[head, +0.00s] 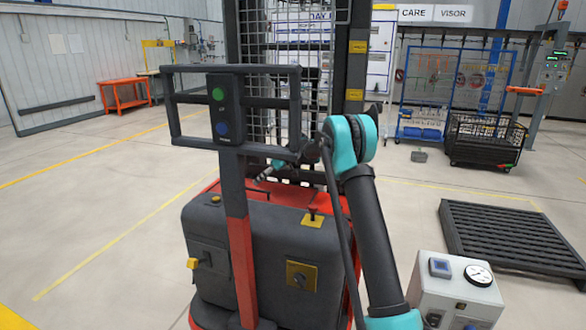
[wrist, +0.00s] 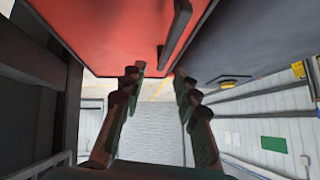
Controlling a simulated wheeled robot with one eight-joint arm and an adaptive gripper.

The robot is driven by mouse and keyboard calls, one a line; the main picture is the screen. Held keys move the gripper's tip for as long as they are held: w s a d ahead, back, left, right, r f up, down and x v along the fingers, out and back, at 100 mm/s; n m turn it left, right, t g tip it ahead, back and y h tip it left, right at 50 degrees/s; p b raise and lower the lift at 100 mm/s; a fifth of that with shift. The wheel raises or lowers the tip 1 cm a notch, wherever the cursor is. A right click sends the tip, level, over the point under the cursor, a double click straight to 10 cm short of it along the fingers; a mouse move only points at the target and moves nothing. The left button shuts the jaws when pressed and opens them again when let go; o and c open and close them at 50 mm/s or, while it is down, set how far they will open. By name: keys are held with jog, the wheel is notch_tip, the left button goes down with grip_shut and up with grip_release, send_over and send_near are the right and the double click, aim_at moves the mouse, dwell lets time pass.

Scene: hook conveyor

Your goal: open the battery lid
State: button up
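The battery lid (head: 205,187) appears to be the red top panel of the stacker, mostly hidden in the head view behind the dark grey body and the post. In the wrist view a red panel (wrist: 100,30) fills the top, with a dark bar handle (wrist: 177,32) on it. My gripper (wrist: 158,76) is open, its two fingers apart with nothing visible between them. The handle's near end lies close to the fingertips; I cannot tell if they touch. In the head view my gripper (head: 266,171) is small and partly hidden behind the post, just above the red panel.
A post with a button box (head: 222,110) and rail stands in front. The mast (head: 357,60) rises behind. A gauge box (head: 455,290) and black pallet (head: 510,235) are right; floor at left is clear.

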jog(key=shift+s+a+f+n+t, duration=0.15)
jog(key=shift+s+f+t, duration=0.1)
jog(key=shift+s+f, duration=0.25)
jog(key=shift+s+a+f+n+t, duration=0.15)
jog(key=shift+s+f+t, duration=0.1)
jog(key=shift+f, duration=0.4)
jog(key=shift+s+d+t+h, duration=0.15)
jog(key=shift+d+t+h, duration=0.15)
jog(key=s+d+f+v, duration=0.1)
jog(key=s+f+v, duration=0.1)
jog(key=v, duration=1.7)
jog(key=shift+d, duration=0.3)
